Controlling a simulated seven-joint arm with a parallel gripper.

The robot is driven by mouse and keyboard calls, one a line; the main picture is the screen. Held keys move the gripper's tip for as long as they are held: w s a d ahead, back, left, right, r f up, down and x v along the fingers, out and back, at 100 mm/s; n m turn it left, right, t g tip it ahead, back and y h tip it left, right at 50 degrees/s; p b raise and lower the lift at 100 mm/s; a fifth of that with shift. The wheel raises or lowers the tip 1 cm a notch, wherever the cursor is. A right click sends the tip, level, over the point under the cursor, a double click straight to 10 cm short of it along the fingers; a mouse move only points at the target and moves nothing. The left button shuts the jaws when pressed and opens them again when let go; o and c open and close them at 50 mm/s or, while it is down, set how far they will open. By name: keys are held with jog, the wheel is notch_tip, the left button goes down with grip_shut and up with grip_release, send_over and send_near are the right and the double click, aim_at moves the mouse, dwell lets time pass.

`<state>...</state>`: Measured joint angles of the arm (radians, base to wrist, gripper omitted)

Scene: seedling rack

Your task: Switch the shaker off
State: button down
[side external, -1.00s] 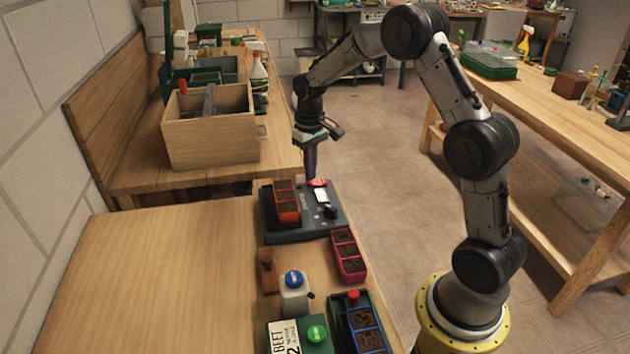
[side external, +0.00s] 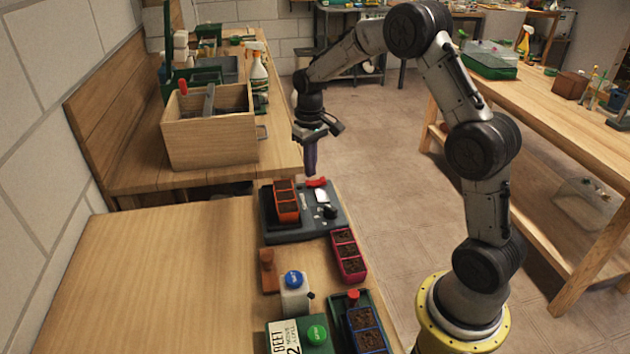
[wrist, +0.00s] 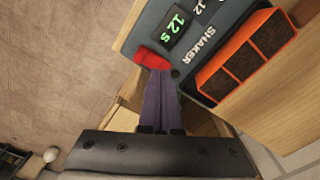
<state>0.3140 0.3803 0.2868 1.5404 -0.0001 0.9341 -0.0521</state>
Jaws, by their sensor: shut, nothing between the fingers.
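The shaker (side external: 290,234) is a dark grey unit at the far end of the near bench, carrying an orange tray of soil cells (side external: 286,200). Its red switch (side external: 316,182) is at the far edge of the top; it also shows in the wrist view (wrist: 152,58). The shaker's display (wrist: 174,24) is lit and reads 12 s in green. My gripper (side external: 311,173) points down with its purple fingers shut and empty, just above the red switch. In the wrist view the fingertips (wrist: 160,73) overlap the switch's lower edge; I cannot tell whether they touch it.
A black knob (side external: 330,212) is on the shaker's right side. The bench's left part is clear.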

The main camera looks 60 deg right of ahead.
notch_tip(320, 180, up, 5)
jog(key=shift+r, duration=0.1)
dwell(0.6)
notch_tip(320, 180, up, 10)
jog(key=r+n+t, duration=0.1)
jog(key=t, duration=0.1)
send_over(310, 183)
jog(key=s+a, duration=0.3)
jog(key=a, duration=0.2)
jog(key=s+a+r+n+t, duration=0.15)
jog(key=s+a+r, duration=0.3)
jog(key=s, duration=0.45)
jog(key=s+a+f+t, duration=0.1)
jog(key=s+a+f, duration=0.1)
jog(key=s, duration=0.5)
jog(key=s+a+f+t, duration=0.1)
jog(key=s+f, duration=0.3)
jog(key=s, duration=0.4)
jog(key=shift+a+f, duration=0.2)
jog(key=shift+a, duration=0.4)
